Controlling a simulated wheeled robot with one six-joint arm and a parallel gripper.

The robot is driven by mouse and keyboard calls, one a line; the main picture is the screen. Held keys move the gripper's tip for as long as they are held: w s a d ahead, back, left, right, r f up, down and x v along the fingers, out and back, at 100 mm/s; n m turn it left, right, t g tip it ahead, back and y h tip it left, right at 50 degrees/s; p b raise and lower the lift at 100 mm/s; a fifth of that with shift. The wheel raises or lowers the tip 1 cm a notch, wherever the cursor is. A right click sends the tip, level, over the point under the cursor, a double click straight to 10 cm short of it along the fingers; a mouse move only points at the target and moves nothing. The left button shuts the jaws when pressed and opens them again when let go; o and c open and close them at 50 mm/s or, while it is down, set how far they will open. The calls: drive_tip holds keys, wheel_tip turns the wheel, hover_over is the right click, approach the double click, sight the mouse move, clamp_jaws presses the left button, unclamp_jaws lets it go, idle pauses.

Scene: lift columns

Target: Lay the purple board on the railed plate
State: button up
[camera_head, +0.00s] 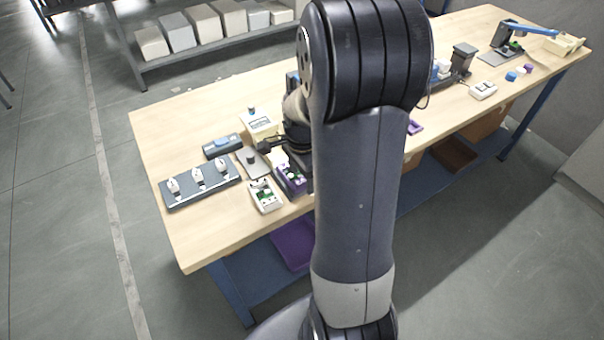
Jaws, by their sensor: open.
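My gripper (290,158) is over the near left part of the wooden table, partly hidden by my own arm. It is open. Another flat purple piece (415,128) shows just right of my arm, partly hidden. A grey plate (262,170) with a dark knob lies left of the gripper; I cannot tell whether it has rails.
A dark tray (176,204) with several white-and-metal parts lies on the table's left. A white box with a green board (265,195), a blue-grey device (222,146) and a cream box (258,125) stand close by. The table (205,247) is bare at its near left corner.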

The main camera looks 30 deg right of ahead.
drive_tip(key=shift+r, duration=0.1)
drive_tip(key=shift+r+p, duration=2.5)
drive_tip(key=shift+r, duration=0.45)
drive_tip(key=shift+f, duration=0.1)
